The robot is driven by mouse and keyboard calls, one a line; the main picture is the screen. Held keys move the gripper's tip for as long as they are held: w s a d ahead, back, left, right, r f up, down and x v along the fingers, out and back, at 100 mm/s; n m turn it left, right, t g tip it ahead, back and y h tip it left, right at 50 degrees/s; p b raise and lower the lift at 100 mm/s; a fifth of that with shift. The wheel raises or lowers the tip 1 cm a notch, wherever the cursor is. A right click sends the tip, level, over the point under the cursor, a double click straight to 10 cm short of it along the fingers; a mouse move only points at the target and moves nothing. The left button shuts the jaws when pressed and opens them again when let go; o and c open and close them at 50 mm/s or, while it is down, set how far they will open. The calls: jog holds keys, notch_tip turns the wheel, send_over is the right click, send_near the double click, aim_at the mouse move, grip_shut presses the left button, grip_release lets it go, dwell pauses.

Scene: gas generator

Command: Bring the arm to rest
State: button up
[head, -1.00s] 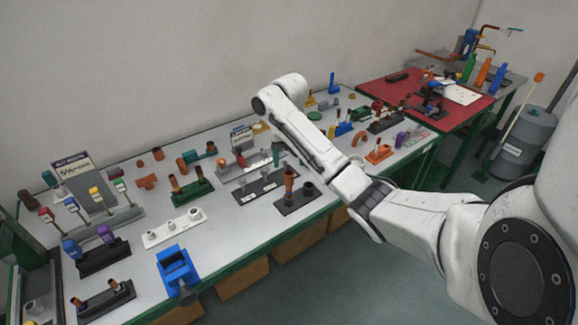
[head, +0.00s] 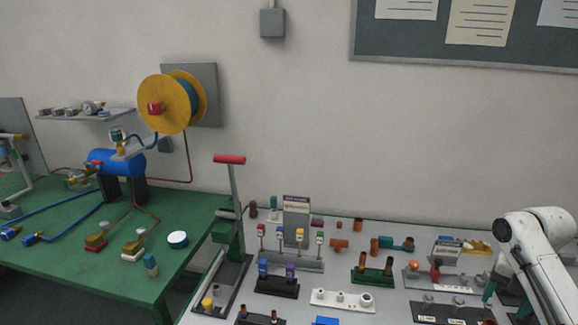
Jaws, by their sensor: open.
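My white arm enters the head view at the lower right, above the right part of the grey bench (head: 395,296). Its bent white joint is highest, and a long link runs down to the right from it. My gripper (head: 500,284) hangs below the joint, small and partly hidden by the link. It is open, and I see nothing held in it. It is low over the bench, close to a teal upright part (head: 489,291). I cannot tell whether it touches that part.
A green rack (head: 372,275) and white rack (head: 342,301) stand further left.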

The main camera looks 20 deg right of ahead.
jog(key=w+a+f+m+t+y+b, duration=0.1)
jog(key=w+a+f+m, duration=0.2)
jog(key=a, duration=0.6)
jog(key=a+f+m+t, duration=0.1)
jog(key=a+f+m, duration=0.35)
jog(key=a, duration=0.55)
jog(key=w+a+f+m+y+b, duration=0.1)
jog(key=w+a+f+m, duration=0.2)
jog(key=a, duration=0.6)
jog(key=s+a+f+m, duration=0.4)
jog(key=s+a, duration=0.2)
jog(key=s, duration=0.1)
jog(key=s+f+m+g+h+b, duration=0.1)
jog(key=s+f+m+h, duration=0.1)
jog(key=s+m, duration=0.8)
jog(key=s+f, duration=0.1)
jog(key=s, duration=0.5)
jog(key=shift+a+b, duration=0.3)
jog(key=shift+s, duration=0.1)
